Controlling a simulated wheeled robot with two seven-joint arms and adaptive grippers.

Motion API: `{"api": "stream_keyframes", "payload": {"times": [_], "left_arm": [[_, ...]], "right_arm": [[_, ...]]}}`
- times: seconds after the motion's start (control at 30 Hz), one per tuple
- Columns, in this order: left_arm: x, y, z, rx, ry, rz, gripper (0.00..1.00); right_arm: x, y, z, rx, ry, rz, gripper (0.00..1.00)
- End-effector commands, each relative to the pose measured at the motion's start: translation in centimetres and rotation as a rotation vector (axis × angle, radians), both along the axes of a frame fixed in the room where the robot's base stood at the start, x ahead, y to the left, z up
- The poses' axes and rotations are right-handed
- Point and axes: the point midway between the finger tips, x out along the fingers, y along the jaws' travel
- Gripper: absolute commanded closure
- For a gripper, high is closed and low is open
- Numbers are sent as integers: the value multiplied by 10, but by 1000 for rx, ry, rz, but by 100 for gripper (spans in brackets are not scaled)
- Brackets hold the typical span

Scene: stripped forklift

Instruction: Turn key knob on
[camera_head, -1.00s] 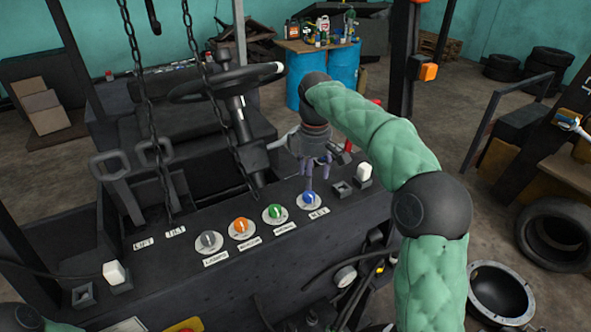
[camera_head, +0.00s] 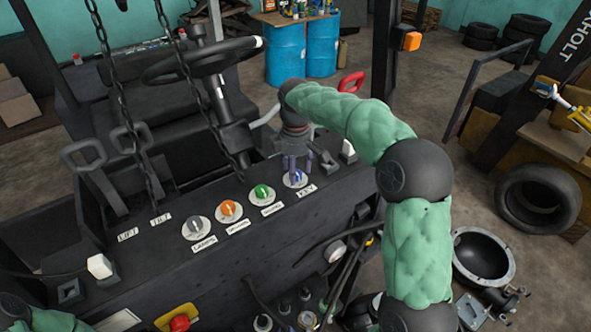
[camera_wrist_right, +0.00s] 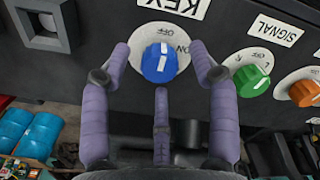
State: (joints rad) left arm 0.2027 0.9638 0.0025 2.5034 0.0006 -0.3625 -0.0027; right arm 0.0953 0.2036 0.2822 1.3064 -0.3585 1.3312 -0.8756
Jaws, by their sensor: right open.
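The blue key knob (camera_head: 295,179) sits on a round white plate at the right end of the knob row on the dark panel. In the right wrist view the blue knob (camera_wrist_right: 159,63) shows a white mark pointing roughly up and down, with the KEY label (camera_wrist_right: 173,5) above it and ON and OFF printed on the plate. My right gripper (camera_head: 294,168) is at the knob; its purple fingers (camera_wrist_right: 158,60) are spread on either side of it, apart from it. My left gripper is not visible; only a bit of my left arm shows at the lower left corner.
A green knob (camera_head: 262,192), an orange knob (camera_head: 228,209) and a grey knob (camera_head: 198,228) line the panel to the left. A white switch (camera_head: 348,148) stands to the right. The steering wheel (camera_head: 205,62) and hanging chains are behind and left.

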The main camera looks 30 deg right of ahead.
Motion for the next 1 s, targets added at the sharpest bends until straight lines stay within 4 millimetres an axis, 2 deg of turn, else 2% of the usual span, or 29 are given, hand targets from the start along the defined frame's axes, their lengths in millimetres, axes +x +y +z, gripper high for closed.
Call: {"api": "stream_keyframes", "payload": {"times": [0.33, 0.37, 0.5, 0.57, 1.0], "left_arm": [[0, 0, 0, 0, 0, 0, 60], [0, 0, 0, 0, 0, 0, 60], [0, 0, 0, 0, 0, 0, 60], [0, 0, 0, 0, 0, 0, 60], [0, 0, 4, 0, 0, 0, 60]], "right_arm": [[0, 0, -5, 0, -1, 0, 40], [0, 0, -5, 0, -1, 0, 42], [0, 0, -5, -1, -1, 0, 82], [0, 0, -5, -1, -1, 0, 96], [0, 0, -4, -1, 1, -67, 96]]}}
